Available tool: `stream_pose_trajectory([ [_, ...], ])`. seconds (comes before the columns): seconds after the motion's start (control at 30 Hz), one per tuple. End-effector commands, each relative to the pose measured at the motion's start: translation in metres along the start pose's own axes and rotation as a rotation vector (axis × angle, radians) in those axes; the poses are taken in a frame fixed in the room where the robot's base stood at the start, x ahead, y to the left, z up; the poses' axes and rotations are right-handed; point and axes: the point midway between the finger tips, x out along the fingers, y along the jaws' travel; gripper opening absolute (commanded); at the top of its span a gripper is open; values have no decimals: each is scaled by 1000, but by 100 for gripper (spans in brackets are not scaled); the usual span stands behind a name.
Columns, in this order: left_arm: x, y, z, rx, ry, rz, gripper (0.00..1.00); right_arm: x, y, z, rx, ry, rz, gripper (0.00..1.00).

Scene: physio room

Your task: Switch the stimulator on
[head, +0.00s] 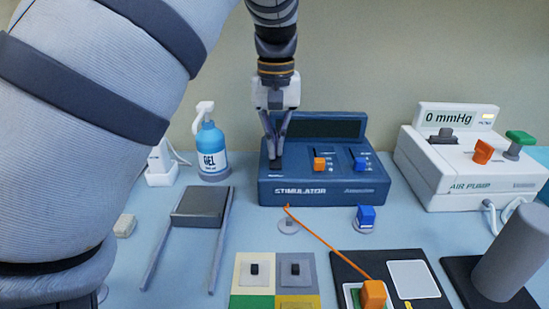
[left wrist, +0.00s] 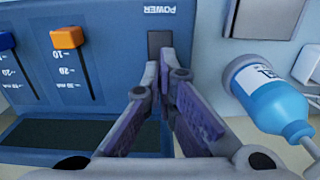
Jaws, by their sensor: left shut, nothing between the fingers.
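The stimulator (head: 320,192) is a dark blue box on the table, with an orange and a blue slider knob and a dark, blank screen (head: 325,126). Its dark power switch (left wrist: 158,42) sits under the POWER label in the left wrist view. In the head view the switch (head: 275,167) is at the panel's left end. My left gripper (head: 273,152) is shut and empty, pointing down at the switch. In the wrist view its fingertips (left wrist: 162,68) lie right by the switch's edge. I cannot tell whether they touch it. My right gripper is not in view.
A blue gel bottle (head: 211,152) stands close left of the stimulator. An air pump (head: 467,172) reading 0 mmHg stands to the right. In front lie a blue plug (head: 366,217), an orange lead (head: 330,247), coloured pads (head: 253,271) and a grey block (head: 199,207) between rails.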

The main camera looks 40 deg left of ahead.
Motion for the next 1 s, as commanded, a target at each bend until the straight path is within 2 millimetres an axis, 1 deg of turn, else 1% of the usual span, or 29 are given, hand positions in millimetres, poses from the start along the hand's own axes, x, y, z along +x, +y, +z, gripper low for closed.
stream_pose_trajectory([
  [0.53,9,0,0,0,-2,-1,0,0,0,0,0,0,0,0],
  [0.63,8,0,0,0,-2,-1,0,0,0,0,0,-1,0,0],
  [1.0,-30,0,0,0,0,1,0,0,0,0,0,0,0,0],
])
